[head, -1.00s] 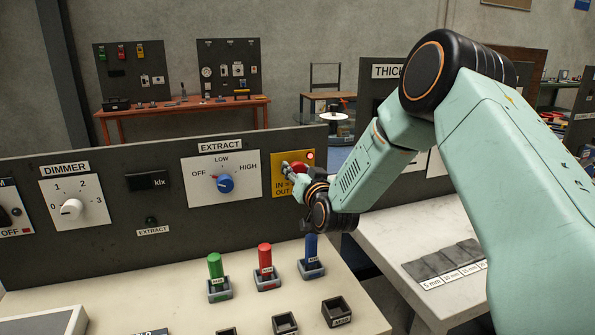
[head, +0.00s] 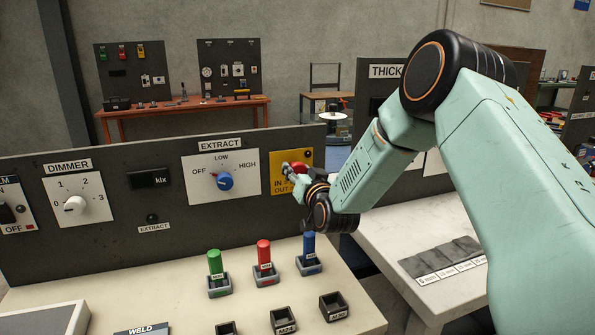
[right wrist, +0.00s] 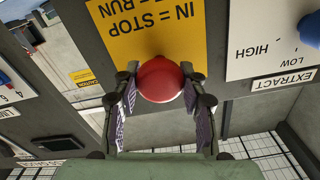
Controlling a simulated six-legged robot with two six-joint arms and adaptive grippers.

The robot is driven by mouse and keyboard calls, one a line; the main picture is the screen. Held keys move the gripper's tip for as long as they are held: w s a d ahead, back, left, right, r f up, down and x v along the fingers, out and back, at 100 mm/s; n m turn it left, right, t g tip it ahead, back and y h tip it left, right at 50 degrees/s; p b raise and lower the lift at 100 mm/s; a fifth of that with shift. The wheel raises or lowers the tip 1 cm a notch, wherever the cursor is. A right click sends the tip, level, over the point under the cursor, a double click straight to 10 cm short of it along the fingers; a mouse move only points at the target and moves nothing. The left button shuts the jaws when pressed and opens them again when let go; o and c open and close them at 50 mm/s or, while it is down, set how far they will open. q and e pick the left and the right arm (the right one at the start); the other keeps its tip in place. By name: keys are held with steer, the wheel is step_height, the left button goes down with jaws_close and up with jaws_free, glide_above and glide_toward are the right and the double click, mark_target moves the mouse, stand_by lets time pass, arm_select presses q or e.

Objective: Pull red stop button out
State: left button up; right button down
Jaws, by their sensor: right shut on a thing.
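The red stop button (head: 300,167) is a round red knob on the yellow plate (head: 280,160) at the right end of the dark panel. It also shows in the right wrist view (right wrist: 161,80), in front of the plate's "IN = STOP" text. My right gripper (head: 295,170) is shut on the button, with one finger on each side of it. The small lamp (head: 308,153) at the plate's upper right corner is dark. The button's stem is hidden behind its head and the fingers. My left gripper is not in view.
Left of the plate is the EXTRACT dial (head: 225,181) with a blue knob, then the DIMMER dial (head: 75,205). Green (head: 215,264), red (head: 264,254) and blue (head: 309,247) cylinders stand in holders on the bench below.

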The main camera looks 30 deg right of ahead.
steer(key=c, duration=1.2)
jaws_free()
steer(key=o, duration=0.5)
steer(key=shift+s+r, duration=0.15)
steer(key=shift+s, duration=0.1)
steer(key=shift+w+f, duration=0.2)
steer(key=shift+w, duration=0.1)
steer(key=v, duration=1.2)
steer(key=shift+r, duration=0.1)
steer(key=shift+a, duration=0.1)
